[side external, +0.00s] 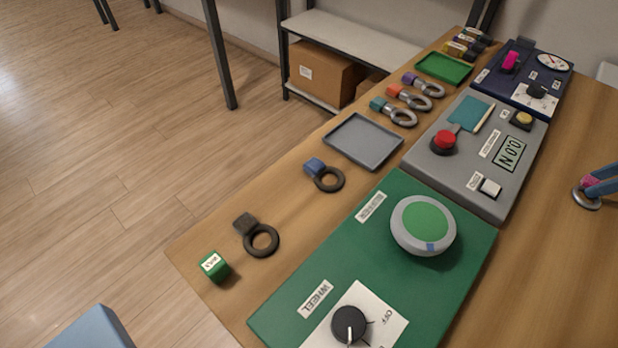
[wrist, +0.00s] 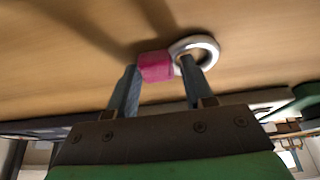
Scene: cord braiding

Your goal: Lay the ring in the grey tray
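A steel ring with a pink tab (side external: 586,199) is at the far right of the side view, over the bare table. My gripper (side external: 599,182), with blue-grey fingers, is around its tab. In the wrist view, the fingers (wrist: 160,66) close on the pink tab (wrist: 155,67) from both sides, and the right one overlaps the metal ring (wrist: 205,44). Whether the ring touches the table is hard to tell. The grey tray (side external: 363,141) lies flat and empty left of the grey panel, well away from my gripper.
Tabbed steel rings (side external: 402,117) lie behind the tray; dark rings with a blue tab (side external: 325,176) and a black tab (side external: 257,235) lie in front. A grey panel with a red button (side external: 444,140) and a green panel with a round wheel (side external: 423,224) stand between my gripper and the tray side.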

